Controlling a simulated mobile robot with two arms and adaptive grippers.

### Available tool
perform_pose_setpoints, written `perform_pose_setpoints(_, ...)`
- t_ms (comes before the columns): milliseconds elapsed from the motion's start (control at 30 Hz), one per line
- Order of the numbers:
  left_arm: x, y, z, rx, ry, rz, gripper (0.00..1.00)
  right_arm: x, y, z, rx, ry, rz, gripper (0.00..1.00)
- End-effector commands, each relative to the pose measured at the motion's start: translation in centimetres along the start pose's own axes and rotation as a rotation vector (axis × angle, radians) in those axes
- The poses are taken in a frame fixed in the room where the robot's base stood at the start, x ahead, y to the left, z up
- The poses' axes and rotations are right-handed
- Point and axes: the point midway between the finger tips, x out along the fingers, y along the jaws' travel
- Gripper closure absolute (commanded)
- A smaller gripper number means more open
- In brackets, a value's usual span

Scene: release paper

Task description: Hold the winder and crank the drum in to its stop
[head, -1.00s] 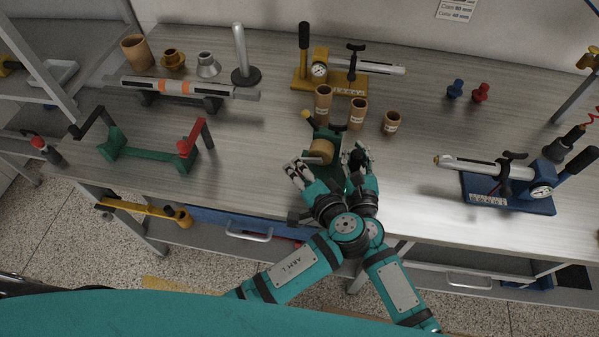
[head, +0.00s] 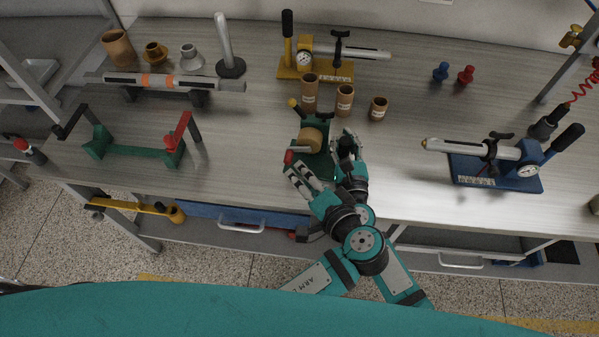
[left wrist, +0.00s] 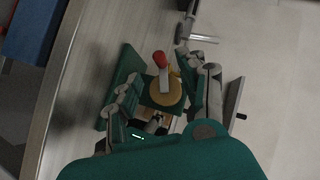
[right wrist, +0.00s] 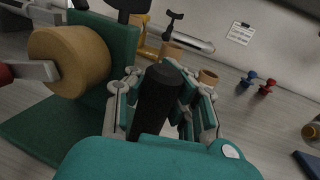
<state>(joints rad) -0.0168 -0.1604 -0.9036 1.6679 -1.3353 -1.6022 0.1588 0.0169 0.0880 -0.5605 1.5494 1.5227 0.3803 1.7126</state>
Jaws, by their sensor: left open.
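The winder (head: 317,165) has a green base and a tan drum (head: 311,139) and stands near the table's front edge. Its crank has a metal arm and a red knob (head: 288,157) on the drum's left side. My left gripper (head: 302,174) is open just in front of the knob. In the left wrist view its fingers (left wrist: 165,85) spread to both sides of the drum and crank, with the red knob (left wrist: 160,60) between them. My right gripper (head: 347,150) is closed around a black upright handle (right wrist: 155,95) to the right of the drum.
Several tan cups (head: 345,97) stand close behind the winder, before a yellow gauge stand (head: 300,72). A green cradle (head: 135,150) is to the left. A blue gauge stand (head: 495,170) is to the right. The table between the winder and the blue stand is clear.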

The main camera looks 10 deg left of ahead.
Motion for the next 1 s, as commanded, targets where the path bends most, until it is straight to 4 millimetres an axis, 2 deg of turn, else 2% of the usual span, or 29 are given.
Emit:
perform_pose_setpoints(233, 0.1, -0.1, 0.0, 0.000, 0.000, -0.001, 0.58, 0.0, 0.0, -0.1, 0.000, 0.001, 0.000, 1.00)
perform_pose_setpoints(333, 1.0, -0.7, -0.1, -0.003, -0.004, -0.014, 0.58, 0.0, 0.0, -0.1, 0.000, 0.001, 0.000, 1.00)
perform_pose_setpoints(467, 4.4, -3.4, -0.3, -0.016, -0.023, -0.056, 0.58, 0.0, 0.0, 0.0, 0.000, 0.001, 0.000, 1.00)
perform_pose_setpoints(600, 9.8, -8.2, -1.0, -0.057, -0.060, -0.084, 0.58, 0.0, 0.0, 0.0, 0.000, 0.000, 0.000, 1.00)
perform_pose_setpoints(800, 12.5, -6.3, -3.0, -0.157, -0.062, 0.159, 0.58, 0.0, 0.0, 0.0, 0.000, 0.000, 0.001, 1.00)
perform_pose_setpoints(1000, 13.7, -5.4, -4.4, -0.242, -0.109, 0.389, 0.58, 0.0, 0.0, 0.0, 0.000, 0.001, 0.000, 1.00)
